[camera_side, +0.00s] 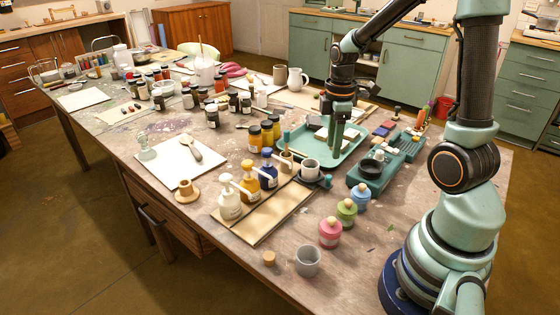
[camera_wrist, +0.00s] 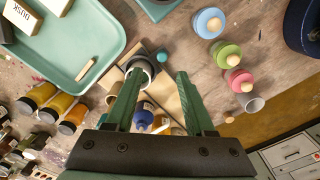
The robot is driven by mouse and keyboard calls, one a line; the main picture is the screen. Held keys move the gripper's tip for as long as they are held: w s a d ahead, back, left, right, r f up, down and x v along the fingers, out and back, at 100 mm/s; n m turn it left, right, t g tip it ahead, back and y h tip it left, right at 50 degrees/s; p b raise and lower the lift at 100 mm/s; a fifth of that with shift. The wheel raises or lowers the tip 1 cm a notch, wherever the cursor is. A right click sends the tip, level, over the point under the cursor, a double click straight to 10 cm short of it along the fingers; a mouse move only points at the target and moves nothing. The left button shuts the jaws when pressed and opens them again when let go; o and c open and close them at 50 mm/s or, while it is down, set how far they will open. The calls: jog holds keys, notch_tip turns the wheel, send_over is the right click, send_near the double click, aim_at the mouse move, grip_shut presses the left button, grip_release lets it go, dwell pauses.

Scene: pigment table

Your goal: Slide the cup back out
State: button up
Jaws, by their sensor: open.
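A pale grey cup (camera_side: 310,170) stands upright by the right end of the pump-bottle board (camera_side: 262,222). Something dark sits at its base. In the wrist view, a cup (camera_wrist: 148,66) with a pale rim and dark inside shows beside the left fingertip, which partly covers it. My gripper (camera_side: 338,146) points down over the green tray in the side view, beyond the cup. In the wrist view my gripper (camera_wrist: 159,75) is open, with a clear gap between the fingers. I cannot tell whether a finger touches the cup. A blue pump bottle (camera_side: 267,166) stands near the cup.
A yellow pump bottle (camera_side: 248,186) and white pump bottle (camera_side: 229,199) stand on the board. The green tray (camera_side: 300,140) lies behind. Pink (camera_side: 330,233), green (camera_side: 347,212) and blue (camera_side: 360,197) stoppered jars stand in front, near another grey cup (camera_side: 307,262).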

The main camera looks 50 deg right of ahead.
notch_tip(320, 180, up, 3)
jog(key=shift+r, duration=0.2)
jog(key=s+a+r+m+t, duration=0.1)
jog(key=a+r+m+t, duration=0.1)
jog(key=a+r+m, duration=0.2)
jog(key=s+a+r+m+t, duration=0.2)
jog(key=a+r+m, duration=0.3)
jog(key=a, duration=0.6)
jog(key=shift+t, duration=0.8)
dwell(0.4)
